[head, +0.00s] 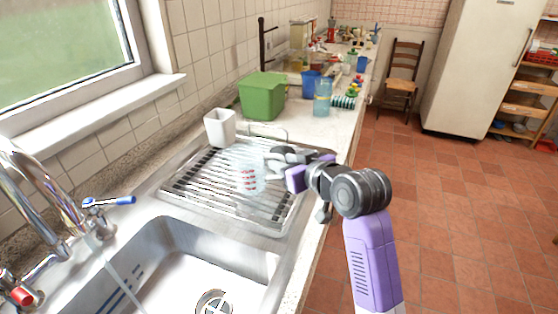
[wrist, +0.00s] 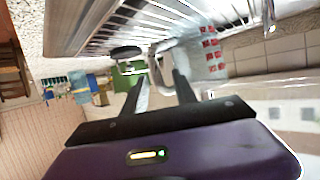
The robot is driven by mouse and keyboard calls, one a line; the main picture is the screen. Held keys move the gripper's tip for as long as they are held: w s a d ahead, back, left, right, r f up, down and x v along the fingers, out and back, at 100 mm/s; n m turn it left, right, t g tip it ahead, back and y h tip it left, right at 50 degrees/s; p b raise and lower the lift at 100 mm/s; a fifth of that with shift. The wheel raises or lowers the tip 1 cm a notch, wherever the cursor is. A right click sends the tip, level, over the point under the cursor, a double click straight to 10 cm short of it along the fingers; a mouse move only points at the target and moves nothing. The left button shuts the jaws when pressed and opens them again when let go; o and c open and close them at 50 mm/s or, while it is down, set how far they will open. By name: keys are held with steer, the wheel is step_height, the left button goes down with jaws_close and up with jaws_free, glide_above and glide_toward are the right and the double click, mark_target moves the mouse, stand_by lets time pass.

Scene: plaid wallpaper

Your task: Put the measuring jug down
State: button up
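The measuring jug (head: 247,175) is clear with red markings. In the head view it appears upright over the metal draining rack (head: 190,185); whether its base touches the rack is hard to tell. In the wrist view the jug (wrist: 208,52) shows by its red marks, beside the right-hand finger. My gripper (head: 278,160) is just right of the jug, near its upper part. In the wrist view the two dark fingers of my gripper (wrist: 159,80) stand apart. A pale shape shows between them; I cannot tell if it is the jug's handle.
A white cup-like container (head: 219,128) stands at the rack's back edge. Behind are a green box (head: 262,96) and a blue translucent container (head: 322,98). The steel sink (head: 165,275) with running tap is in front. Bare counter (head: 310,128) lies beyond the rack.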

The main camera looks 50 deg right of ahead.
steer(key=p+v, duration=0.1)
steer(key=v, duration=0.7)
steer(key=shift+s+r+p, duration=0.15)
steer(key=shift+s+p, duration=0.15)
steer(key=shift+p, duration=0.05)
steer(key=shift+a, duration=0.1)
steer(key=o, duration=1.5)
steer(key=shift+c, duration=0.2)
steer(key=p+v, duration=0.7)
steer(key=p, duration=0.4)
steer(key=shift+s+a, duration=0.15)
steer(key=shift+s, duration=0.15)
steer(key=shift+r, duration=0.1)
